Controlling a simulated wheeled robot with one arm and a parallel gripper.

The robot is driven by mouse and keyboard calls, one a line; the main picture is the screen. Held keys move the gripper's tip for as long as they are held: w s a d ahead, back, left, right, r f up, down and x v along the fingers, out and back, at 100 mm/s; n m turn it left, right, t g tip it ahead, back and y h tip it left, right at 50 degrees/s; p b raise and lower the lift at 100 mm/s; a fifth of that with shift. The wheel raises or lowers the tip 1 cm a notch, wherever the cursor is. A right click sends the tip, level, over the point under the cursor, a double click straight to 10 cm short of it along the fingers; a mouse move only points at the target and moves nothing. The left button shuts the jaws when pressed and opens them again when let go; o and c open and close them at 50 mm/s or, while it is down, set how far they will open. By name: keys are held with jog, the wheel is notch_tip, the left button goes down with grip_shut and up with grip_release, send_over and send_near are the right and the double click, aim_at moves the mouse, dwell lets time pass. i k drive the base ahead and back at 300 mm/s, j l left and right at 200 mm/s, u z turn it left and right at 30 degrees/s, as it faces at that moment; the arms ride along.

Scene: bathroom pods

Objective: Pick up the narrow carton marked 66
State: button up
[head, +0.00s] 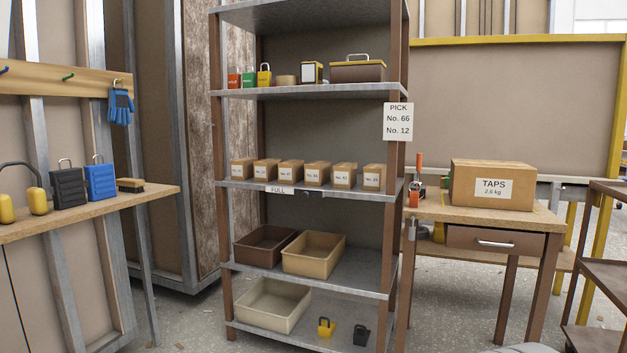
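Several small brown cartons stand in a row on the middle shelf of the metal rack, each with a white number label on its front. The labels are too small to read surely. The carton just right of the row's middle (317,174) may be the one marked 66, but I cannot be certain. A white sign (398,122) on the rack's right post reads "PICK No. 66 No. 12". A "FULL" tag (280,190) is on the shelf edge below the cartons. My gripper is not in view.
The rack's upper shelf (320,91) holds padlocks, small boxes and a toolbox. Lower shelves hold a brown bin (265,245), a tan bin (314,255) and a cream bin (273,305). A workbench (160,190) stands left; a table with a TAPS box (493,186) stands right.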

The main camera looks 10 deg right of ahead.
aim_at(317, 172)
jog(key=i+j+z, duration=0.15)
jog(key=z, duration=0.2)
jog(key=i+j+z, duration=0.1)
jog(key=z, duration=0.3)
jog(key=i+j+z, duration=0.1)
jog(key=j+z, duration=0.25)
jog(key=l, duration=0.05)
